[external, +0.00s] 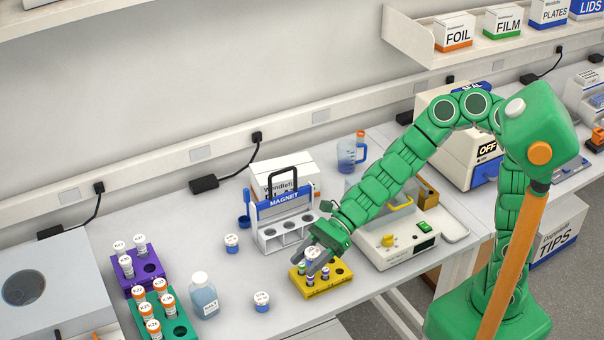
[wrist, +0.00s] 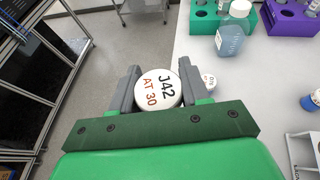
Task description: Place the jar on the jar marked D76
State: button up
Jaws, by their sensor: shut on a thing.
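My gripper (external: 314,262) is shut on a jar with a round white lid (wrist: 159,89), marked "J42 AT 30" in the wrist view. The held jar is between the two grey fingers, and its body is hidden below the lid. In the external view my gripper is over the yellow rack. A jar with a white lid and blue body (external: 261,301) stands on the bench, in front and left of the gripper; its lid shows in the wrist view (wrist: 209,79), with print too small to read surely. Another such jar (external: 232,243) stands farther back.
The yellow rack (external: 340,284) holds several small vials. A blue-liquid bottle (external: 204,296) stands left of the front jar. Green (external: 184,327) and purple (external: 145,283) racks are farther left. The magnet stand (external: 268,242) is behind. Bench around the front jar is clear.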

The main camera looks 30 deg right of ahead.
jog(key=w+a+f, duration=0.4)
jog(key=a, duration=0.4)
send_over(257, 300)
jog(key=shift+f, duration=2.65)
jog(key=shift+w+f, duration=0.1)
jog(key=shift+f, duration=1.6)
jog(key=shift+f, duration=0.1)
jog(key=o, duration=1.1)
jog(key=shift+o, duration=0.2)
jog(key=v, duration=1.2)
